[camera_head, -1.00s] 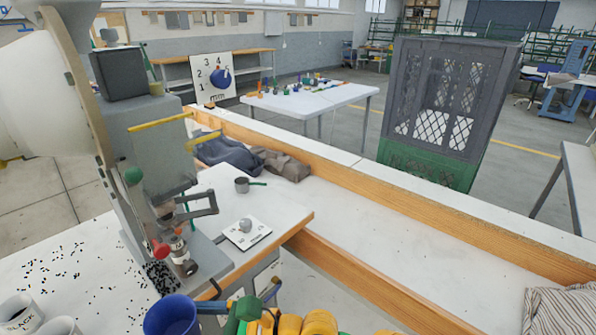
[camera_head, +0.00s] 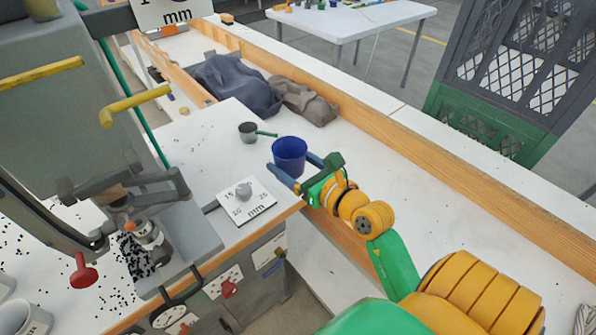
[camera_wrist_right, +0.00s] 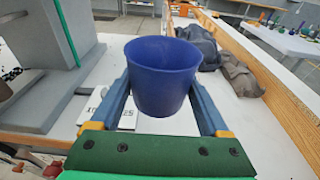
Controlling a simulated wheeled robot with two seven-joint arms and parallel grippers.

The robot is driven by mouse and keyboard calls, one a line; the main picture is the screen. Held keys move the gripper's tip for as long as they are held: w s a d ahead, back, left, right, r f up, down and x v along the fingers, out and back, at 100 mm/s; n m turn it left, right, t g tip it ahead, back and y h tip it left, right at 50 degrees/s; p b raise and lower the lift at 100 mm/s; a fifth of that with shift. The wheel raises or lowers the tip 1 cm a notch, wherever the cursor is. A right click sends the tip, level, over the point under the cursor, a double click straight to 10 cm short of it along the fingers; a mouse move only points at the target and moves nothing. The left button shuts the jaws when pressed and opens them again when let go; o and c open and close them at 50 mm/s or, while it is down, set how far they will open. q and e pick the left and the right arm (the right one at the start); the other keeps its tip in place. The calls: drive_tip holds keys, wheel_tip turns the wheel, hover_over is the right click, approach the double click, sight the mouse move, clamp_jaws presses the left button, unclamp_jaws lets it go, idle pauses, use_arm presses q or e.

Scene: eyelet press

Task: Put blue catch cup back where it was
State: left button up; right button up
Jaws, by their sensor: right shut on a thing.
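The blue catch cup (camera_head: 289,157) is upright between the blue fingers of my right gripper (camera_head: 291,168). My right gripper is shut on it, near the far right edge of the press table. In the right wrist view the cup (camera_wrist_right: 163,75) fills the middle, with one finger along each side. I cannot tell whether its base touches the tabletop. The press (camera_head: 150,215) stands to the left, with black bits scattered around its base. My left gripper is not in view.
Dark cloth (camera_head: 235,85) and a brown cloth (camera_head: 305,100) lie beyond. A wooden ledge (camera_head: 430,160) runs along the right.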

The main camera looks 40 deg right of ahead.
drive_tip(key=w+d+f+b, duration=0.1)
drive_tip(key=w+f, duration=0.1)
drive_tip(key=w+d+f+b, duration=0.1)
drive_tip(key=d+f, duration=0.1)
drive_tip(key=w+d+f+b, duration=0.1)
drive_tip(key=w+f, duration=0.1)
drive_tip(key=shift+w+d+f, duration=0.3)
drive_tip(key=shift+d+f, duration=0.05)
drive_tip(key=shift+d, duration=0.05)
wheel_tip(320, 180, down, 3)
drive_tip(key=shift+w+d+f+b, duration=0.1)
drive_tip(key=shift+w+b, duration=0.05)
drive_tip(key=shift+b, duration=0.7)
drive_tip(key=shift+f, duration=0.15)
drive_tip(key=shift+f, duration=0.15)
drive_tip(key=o, duration=1.2)
drive_tip(key=shift+r, duration=0.2)
